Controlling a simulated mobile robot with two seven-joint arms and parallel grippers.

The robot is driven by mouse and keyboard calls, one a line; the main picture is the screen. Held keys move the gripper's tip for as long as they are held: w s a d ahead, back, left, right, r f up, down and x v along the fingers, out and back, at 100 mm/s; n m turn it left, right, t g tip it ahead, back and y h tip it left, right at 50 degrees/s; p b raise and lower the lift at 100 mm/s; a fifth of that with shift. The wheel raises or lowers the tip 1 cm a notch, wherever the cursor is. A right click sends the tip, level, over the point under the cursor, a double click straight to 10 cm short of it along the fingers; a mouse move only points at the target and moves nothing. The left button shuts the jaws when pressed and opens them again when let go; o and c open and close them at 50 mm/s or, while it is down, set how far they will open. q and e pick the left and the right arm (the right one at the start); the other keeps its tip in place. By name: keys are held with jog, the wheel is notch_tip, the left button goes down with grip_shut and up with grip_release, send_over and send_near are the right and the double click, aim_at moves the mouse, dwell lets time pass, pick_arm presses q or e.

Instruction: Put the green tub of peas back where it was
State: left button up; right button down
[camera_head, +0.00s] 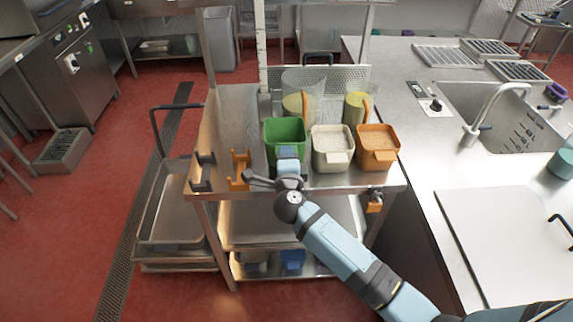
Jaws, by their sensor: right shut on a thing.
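The green tub (285,130) is at the front of the steel cart's top shelf, left of the white tub (332,148) and the orange tub (377,147). My right gripper (288,156) is at the green tub's front side and shut on it. The gripper covers the tub's lower front, so its contents, its base and whether it rests on the shelf cannot be told. My left gripper is not in view.
Behind the tubs stand clear containers with yellowish contents (357,107). Grey (202,172) and orange (240,170) brackets sit at the cart's front left edge. The shelf's left part (232,115) is bare. A sink counter (440,150) stands at the right.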

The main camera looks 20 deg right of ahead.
jog(key=shift+f, duration=1.55)
jog(key=shift+f+b, duration=0.15)
jog(key=shift+b, duration=0.15)
jog(key=c, duration=1.3)
grip_release()
jog(key=shift+o, duration=0.2)
